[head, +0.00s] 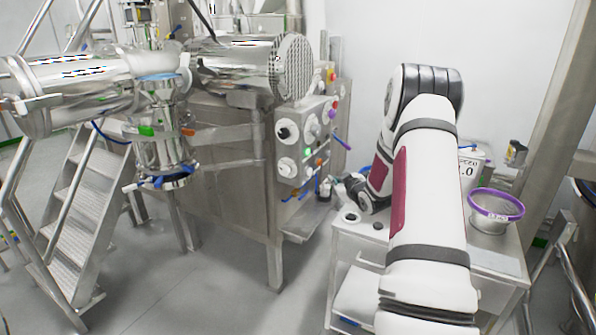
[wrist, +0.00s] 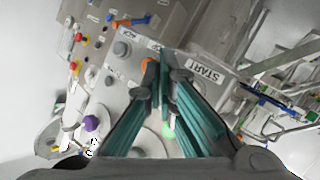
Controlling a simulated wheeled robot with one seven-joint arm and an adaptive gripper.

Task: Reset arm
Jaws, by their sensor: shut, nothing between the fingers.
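My white and grey arm stands in the right half of the head view, bent over at the top, with its wrist (head: 364,192) low behind the forearm, facing the control panel (head: 290,143). In the wrist view my gripper (wrist: 166,82) has teal fingers brought together, with nothing between them. Its tips are in front of the control panel (wrist: 122,70), near a START label (wrist: 204,73). I cannot tell whether they touch the panel. A green light (wrist: 168,131) shows between the fingers. Most of the gripper is hard to make out in the head view.
A cart (head: 345,243) stands under my arm, bearing a purple-rimmed sieve (head: 490,222) and a white container (head: 467,157). A steel machine (head: 228,165) and metal steps (head: 75,215) fill the left. The floor (head: 205,290) in front is clear.

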